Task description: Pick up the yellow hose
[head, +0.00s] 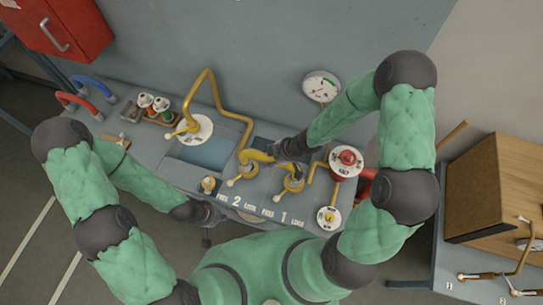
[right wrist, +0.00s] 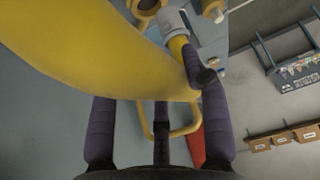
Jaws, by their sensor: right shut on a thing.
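The yellow hose (head: 254,156) is a short, thick curved piece over the middle of the grey console in the head view. In the right wrist view the yellow hose (right wrist: 85,50) fills the upper left, very close to the camera. My right gripper (head: 278,152) reaches in from the right and is shut on the hose near its right end. Its dark fingers also show in the right wrist view (right wrist: 160,118); their contact is partly hidden. My left gripper (head: 205,213) is low at the console's front edge, away from the hose; its jaw is too small to read.
Thin yellow pipes (head: 206,88), a round gauge (head: 321,86), valves with white dials and a red knob (head: 346,159) crowd the console. Blue and red hooked handles (head: 92,86) stand at left. A wooden box (head: 497,185) sits on a bench at right.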

